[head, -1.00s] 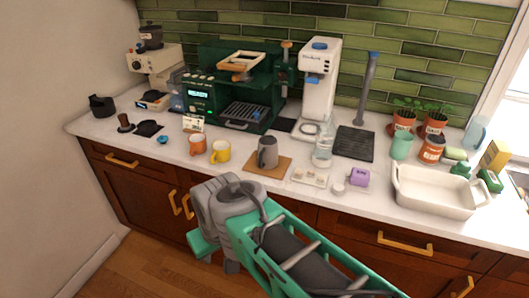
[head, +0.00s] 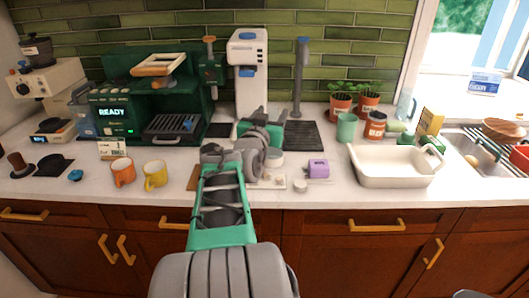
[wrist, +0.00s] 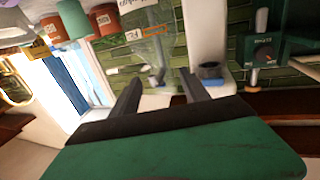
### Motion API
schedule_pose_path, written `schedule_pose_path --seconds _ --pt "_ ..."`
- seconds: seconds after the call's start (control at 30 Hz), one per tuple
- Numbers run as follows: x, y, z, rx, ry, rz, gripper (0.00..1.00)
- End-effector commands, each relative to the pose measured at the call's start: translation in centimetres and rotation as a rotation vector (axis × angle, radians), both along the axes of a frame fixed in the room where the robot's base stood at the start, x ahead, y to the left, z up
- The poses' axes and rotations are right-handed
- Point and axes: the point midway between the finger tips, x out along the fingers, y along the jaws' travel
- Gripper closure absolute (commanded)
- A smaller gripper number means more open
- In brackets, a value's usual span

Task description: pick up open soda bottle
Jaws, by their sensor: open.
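My gripper (wrist: 160,84) shows two dark fingers spread apart with nothing pinched between them in the wrist view. A clear, see-through bottle (wrist: 152,46) shows beyond and between the fingertips in that view, apart from them as far as I can tell. Its outline is faint, and whether it is capped is hard to tell. In the head view my gripper (head: 262,134) reaches over the counter in front of the white dispenser, and it hides the bottle and its own fingertips.
The white dispenser (head: 247,70) and a grey post (head: 300,80) stand behind. A purple box (head: 318,169) and small white jar (head: 300,186) lie close right. A white basin (head: 395,178) is further right. Orange (head: 122,172) and yellow (head: 155,175) mugs stand left.

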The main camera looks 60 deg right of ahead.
Motion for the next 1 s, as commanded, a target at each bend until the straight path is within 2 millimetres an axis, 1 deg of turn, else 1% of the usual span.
schedule_pose_path --seconds 0.03,0.17,0.3,0.4,0.47,0.63,0.67,1.0 --pt "0.1 -0.8 0.1 0.003 0.003 -0.002 0.46" --pt "0.7 -2.5 0.2 0.005 0.002 0.002 0.46" --pt "1.3 -5.0 0.4 0.005 0.002 0.002 0.46" --pt "1.6 -6.3 0.2 0.006 0.002 0.005 0.46" --pt "1.7 -6.6 0.2 0.004 0.002 0.005 0.46" --pt "1.6 -6.6 0.2 0.004 0.002 0.005 0.46" --pt "1.6 -6.6 0.2 0.004 0.002 0.005 0.48" --pt "1.6 -6.6 0.2 0.005 0.002 0.005 0.76"
